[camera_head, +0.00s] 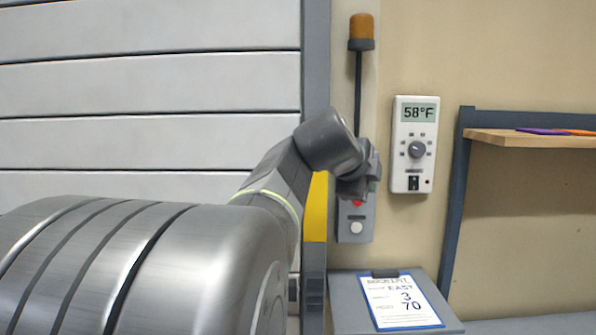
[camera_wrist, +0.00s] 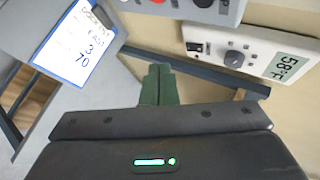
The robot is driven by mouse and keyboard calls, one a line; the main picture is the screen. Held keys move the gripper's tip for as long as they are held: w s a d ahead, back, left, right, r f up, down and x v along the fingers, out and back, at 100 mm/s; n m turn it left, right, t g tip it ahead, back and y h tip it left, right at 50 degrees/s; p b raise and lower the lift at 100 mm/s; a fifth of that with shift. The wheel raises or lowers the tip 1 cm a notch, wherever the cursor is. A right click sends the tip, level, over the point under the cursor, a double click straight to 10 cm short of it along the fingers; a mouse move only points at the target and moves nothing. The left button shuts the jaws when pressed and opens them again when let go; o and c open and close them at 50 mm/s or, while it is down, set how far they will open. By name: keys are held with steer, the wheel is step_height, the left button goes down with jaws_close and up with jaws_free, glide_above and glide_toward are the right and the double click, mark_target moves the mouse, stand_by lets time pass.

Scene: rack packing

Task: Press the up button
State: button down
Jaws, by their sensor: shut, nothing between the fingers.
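A grey button panel (camera_head: 345,235) is on the wall beside the door frame in the head view. A red button (camera_head: 357,203) and a white button (camera_head: 356,228) below it show; the panel's upper part is hidden behind my gripper (camera_head: 370,180). In the wrist view the panel (camera_wrist: 180,11) is cut off at the top edge, with the red button (camera_wrist: 157,1) and a dark button (camera_wrist: 203,2) partly visible. I cannot read which is the up button. My gripper (camera_wrist: 160,68) has its green fingers together, empty, apart from the panel in the wrist view.
A white thermostat (camera_head: 415,120) reading 58°F hangs right of the panel. A clipboard (camera_head: 402,300) lies on a grey surface (camera_head: 345,290) below. An orange beacon (camera_head: 361,30) stands above on a pole. A wooden shelf (camera_head: 530,139) is at right; a slatted door (camera_head: 150,85) is at left.

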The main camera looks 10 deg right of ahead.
steer(key=shift+w, duration=0.15)
steer(key=w+d+p, duration=0.2)
steer(key=w, duration=0.6)
steer(key=shift+w+p, duration=0.2)
steer(key=shift+p, duration=0.1)
steer(key=shift+f, duration=0.1)
stand_by(1.8)
steer(key=shift+w+d, duration=0.15)
steer(key=shift+w, duration=0.25)
